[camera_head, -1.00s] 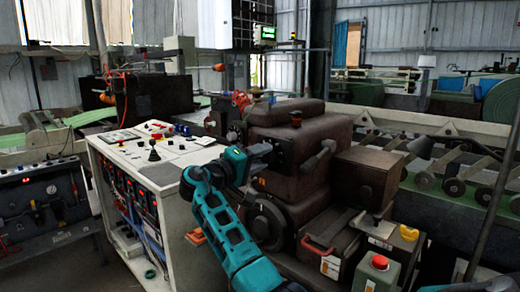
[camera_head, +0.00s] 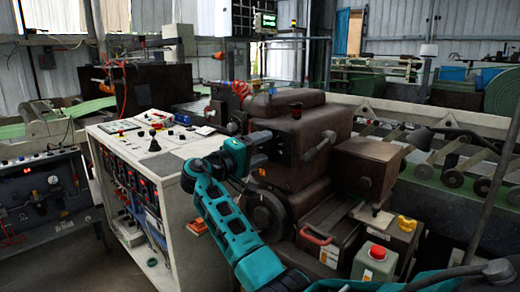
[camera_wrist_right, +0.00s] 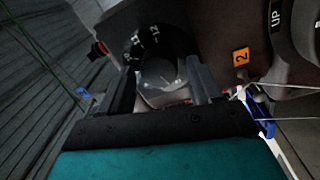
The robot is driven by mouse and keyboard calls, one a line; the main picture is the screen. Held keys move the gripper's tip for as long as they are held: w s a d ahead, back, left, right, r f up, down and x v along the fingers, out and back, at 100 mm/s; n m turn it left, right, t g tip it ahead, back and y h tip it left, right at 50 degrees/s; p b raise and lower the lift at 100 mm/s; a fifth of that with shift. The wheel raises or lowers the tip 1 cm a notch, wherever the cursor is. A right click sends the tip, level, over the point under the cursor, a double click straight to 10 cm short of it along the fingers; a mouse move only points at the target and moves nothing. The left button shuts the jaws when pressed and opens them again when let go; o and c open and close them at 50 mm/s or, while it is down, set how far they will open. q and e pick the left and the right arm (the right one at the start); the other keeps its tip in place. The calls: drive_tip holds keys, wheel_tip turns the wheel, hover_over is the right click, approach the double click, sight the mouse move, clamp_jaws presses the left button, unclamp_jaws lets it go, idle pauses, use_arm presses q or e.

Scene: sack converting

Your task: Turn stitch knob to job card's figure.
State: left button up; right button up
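My right gripper (camera_head: 262,138) is at the side of the brown machine (camera_head: 300,135), with its teal arm coming up from the bottom. In the right wrist view its two dark fingers (camera_wrist_right: 164,82) stand apart, one on each side of a round knob (camera_wrist_right: 160,72) with a grey face. A black dial with white figures (camera_wrist_right: 148,40) shows behind the knob; the figures are too blurred to read surely. I cannot tell whether the fingers touch the knob. A pale card (camera_head: 372,217) lies on the machine's front; its print is unreadable.
An orange "2" label (camera_wrist_right: 240,57) and an "UP" plate (camera_wrist_right: 276,17) sit right of the knob. A white control console (camera_head: 165,175) stands left of my arm. A box with a red button (camera_head: 377,253) stands at the front right.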

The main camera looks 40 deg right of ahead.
drive_tip(key=shift+o, duration=0.3)
drive_tip(key=shift+a+f, duration=0.1)
drive_tip(key=shift+a, duration=0.5)
drive_tip(key=a+b, duration=0.1)
drive_tip(key=a, duration=1)
drive_tip(key=shift+s+a+f+b, duration=0.2)
drive_tip(key=shift+s+a+b, duration=0.15)
drive_tip(key=shift+s, duration=0.1)
drive_tip(key=s+a+f+n+t+y, duration=0.15)
drive_tip(key=f+n+t+y, duration=0.3)
drive_tip(key=f, duration=0.95)
drive_tip(key=s+a+f+n+t+y, duration=0.1)
drive_tip(key=a+f+n+t+y, duration=0.3)
drive_tip(key=f, duration=1.1)
drive_tip(key=s+a+f+y, duration=0.5)
drive_tip(key=s+f+y, duration=0.2)
drive_tip(key=s+f, duration=0.2)
drive_tip(key=s+a+f+m+t+y, duration=0.1)
drive_tip(key=s+a+m+y, duration=0.2)
drive_tip(key=s, duration=0.9)
drive_tip(key=a+y, duration=0.2)
drive_tip(key=a, duration=0.1)
drive_tip(key=shift+s+f+m, duration=0.15)
drive_tip(key=shift+m, duration=0.2)
